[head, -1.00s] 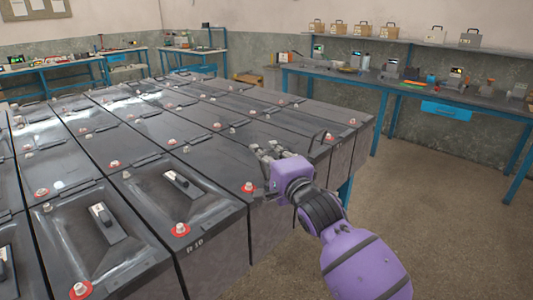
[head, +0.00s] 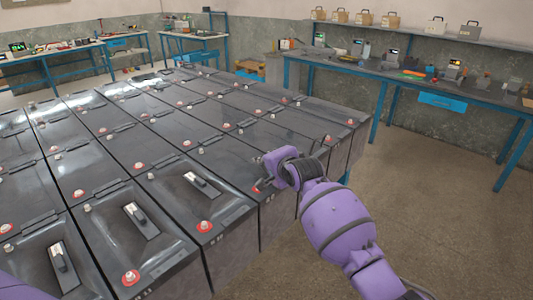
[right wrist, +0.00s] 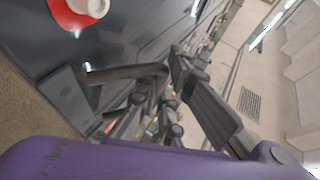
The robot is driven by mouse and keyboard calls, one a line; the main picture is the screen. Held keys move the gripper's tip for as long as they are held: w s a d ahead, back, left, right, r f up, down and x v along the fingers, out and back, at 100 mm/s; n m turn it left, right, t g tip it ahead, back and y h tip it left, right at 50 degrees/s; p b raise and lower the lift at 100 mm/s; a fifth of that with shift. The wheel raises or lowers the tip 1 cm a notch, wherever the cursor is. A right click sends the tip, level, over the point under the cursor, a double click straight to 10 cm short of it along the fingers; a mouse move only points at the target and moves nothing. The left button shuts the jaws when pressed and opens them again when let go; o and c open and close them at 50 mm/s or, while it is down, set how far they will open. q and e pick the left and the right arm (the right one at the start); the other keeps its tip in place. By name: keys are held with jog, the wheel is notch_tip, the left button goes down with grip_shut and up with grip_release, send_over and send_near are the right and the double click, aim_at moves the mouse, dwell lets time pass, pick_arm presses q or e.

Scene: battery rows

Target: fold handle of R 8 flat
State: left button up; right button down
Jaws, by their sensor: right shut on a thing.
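Black batteries stand in rows in the head view. My right gripper (head: 260,173) is at the near end of the battery (head: 224,153) just right of the one with a flat-lying handle (head: 202,184). In the right wrist view, the right gripper (right wrist: 132,85) is shut on a dark grey bar-shaped handle (right wrist: 122,73), which stands off the battery top. A red-ringed terminal (right wrist: 75,12) is close beside it. The label of this battery is not readable, so I cannot confirm R 8. My left gripper is out of view; only a purple piece of my left arm shows.
Nearby batteries have handles lying flat (head: 141,219) and red-ringed terminals (head: 131,277). A blue-framed workbench (head: 390,78) with instruments stands along the wall at the right. The floor (head: 440,205) right of the batteries is clear.

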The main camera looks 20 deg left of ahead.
jog(key=shift+a+f+g+h+p, duration=0.1)
jog(key=shift+f+g+h+p, duration=0.2)
jog(key=shift+f+h, duration=0.15)
jog(key=c, duration=1.9)
grip_release()
jog(key=shift+c, duration=0.2)
jog(key=shift+o, duration=0.2)
jog(key=shift+r, duration=0.1)
